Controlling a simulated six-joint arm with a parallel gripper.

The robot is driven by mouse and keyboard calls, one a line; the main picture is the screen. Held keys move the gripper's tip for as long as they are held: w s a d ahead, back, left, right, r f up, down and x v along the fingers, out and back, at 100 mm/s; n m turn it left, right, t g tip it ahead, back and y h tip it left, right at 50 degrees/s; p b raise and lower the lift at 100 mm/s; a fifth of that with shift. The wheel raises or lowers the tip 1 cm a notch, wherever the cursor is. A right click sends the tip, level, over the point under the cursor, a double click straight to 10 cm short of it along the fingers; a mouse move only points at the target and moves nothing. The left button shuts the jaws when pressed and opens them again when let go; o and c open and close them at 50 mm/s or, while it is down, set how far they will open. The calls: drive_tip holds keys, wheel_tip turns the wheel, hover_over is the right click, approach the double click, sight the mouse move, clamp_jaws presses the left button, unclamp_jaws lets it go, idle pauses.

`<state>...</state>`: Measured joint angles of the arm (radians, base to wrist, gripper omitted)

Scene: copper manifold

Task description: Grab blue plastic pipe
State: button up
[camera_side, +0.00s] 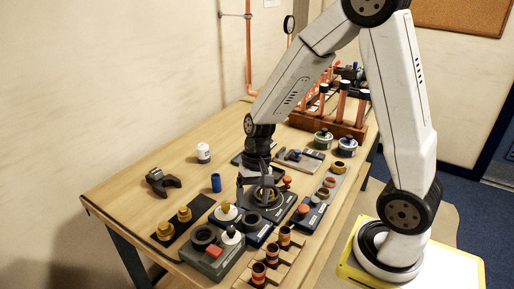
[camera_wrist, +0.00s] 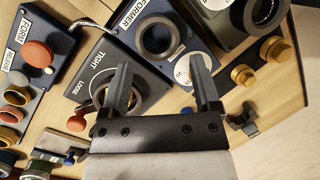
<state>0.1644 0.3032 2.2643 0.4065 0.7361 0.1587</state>
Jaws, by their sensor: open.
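The blue plastic pipe (camera_side: 215,183) is a short blue cylinder standing upright on the wooden table in the side view, left of my gripper (camera_side: 258,180) and apart from it. In the wrist view my gripper (camera_wrist: 160,66) is open, with its two dark fingers spread and nothing held between them. The fingers are above a dark box labelled TIGHT and LOOSE (camera_wrist: 95,72). A small blue patch (camera_wrist: 186,111) shows beside the right finger's base in the wrist view; it is mostly hidden, and I cannot tell for sure that it is the pipe.
A white-capped jar (camera_side: 203,152) and a dark clamp-like tool (camera_side: 162,181) stand near the pipe. Brass fittings on a dark strip (camera_side: 172,224) and several dark fixture boxes crowd the front. A wooden rack (camera_side: 327,124) with copper pipes stands behind.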

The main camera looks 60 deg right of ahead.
sight(218, 177)
drive_tip(key=w+m+y, duration=0.2)
drive_tip(key=m, duration=0.1)
drive_tip(key=w+m+y, duration=0.1)
drive_tip(key=w, duration=0.1)
drive_tip(key=shift+w+f+m+y, duration=0.1)
drive_tip(key=shift+f+m+y, duration=0.3)
drive_tip(key=w+m+y, duration=0.2)
drive_tip(key=w+d+m+t+y, duration=0.1)
drive_tip(key=w+y, duration=0.1)
drive_tip(key=shift+w+d+r+m, duration=0.1)
drive_tip(key=shift+w+d+m, duration=0.05)
drive_tip(key=shift+w+m, duration=0.25)
drive_tip(key=w+d+r+m+t+y, duration=0.1)
drive_tip(key=w+d+m+t+y, duration=0.5)
drive_tip(key=w+d, duration=0.2)
drive_tip(key=shift+s+f, duration=0.15)
drive_tip(key=shift+f, duration=1.25)
drive_tip(key=shift+s+f, duration=0.1)
drive_tip(key=shift+f, duration=1.3)
drive_tip(key=shift+f, duration=0.6)
drive_tip(key=shift+x, duration=2.5)
